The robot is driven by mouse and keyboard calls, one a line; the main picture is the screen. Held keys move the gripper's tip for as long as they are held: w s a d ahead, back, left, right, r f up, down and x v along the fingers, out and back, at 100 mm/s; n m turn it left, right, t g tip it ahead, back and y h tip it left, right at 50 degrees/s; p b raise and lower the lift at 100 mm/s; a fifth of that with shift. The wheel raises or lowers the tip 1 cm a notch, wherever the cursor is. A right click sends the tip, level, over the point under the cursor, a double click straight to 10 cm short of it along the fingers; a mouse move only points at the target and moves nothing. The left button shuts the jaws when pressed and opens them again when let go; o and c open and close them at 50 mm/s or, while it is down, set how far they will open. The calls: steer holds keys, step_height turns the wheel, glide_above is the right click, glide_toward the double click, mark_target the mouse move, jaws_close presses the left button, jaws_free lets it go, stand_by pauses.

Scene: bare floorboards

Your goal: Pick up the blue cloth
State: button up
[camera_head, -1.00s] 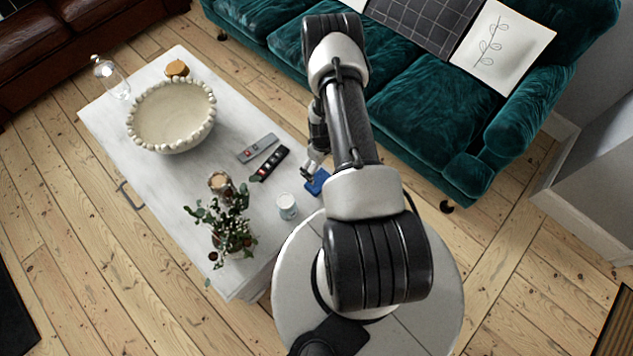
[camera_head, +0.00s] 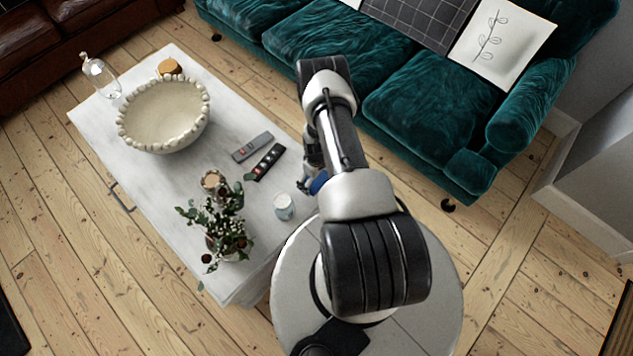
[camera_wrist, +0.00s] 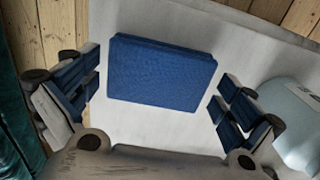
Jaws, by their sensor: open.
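The blue cloth (camera_wrist: 160,73) is a folded, flat rectangle lying on the white table (camera_wrist: 135,125) in the wrist view. In the head view only a small blue patch (camera_head: 318,184) shows at the table's near right edge, and I cannot tell whether it is cloth or finger pad. My gripper (camera_wrist: 157,98) is open, with blue-padded fingers to the left and right of the cloth. There is a gap between the cloth and each finger. In the head view my arm hides most of the gripper.
A pale cup (camera_wrist: 295,110) stands close to the right finger; it also shows in the head view (camera_head: 283,206). Two remotes (camera_head: 252,147) (camera_head: 265,162), a beaded bowl (camera_head: 165,115), a plant (camera_head: 220,225), a candle (camera_head: 213,182) and a glass bottle (camera_head: 100,75) are on the table. A green sofa (camera_head: 430,110) stands behind.

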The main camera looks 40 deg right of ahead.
steer(key=c, duration=0.8)
steer(key=shift+r, duration=0.1)
steer(key=shift+c, duration=0.2)
step_height(320, 180, up, 20)
steer(key=p, duration=0.6)
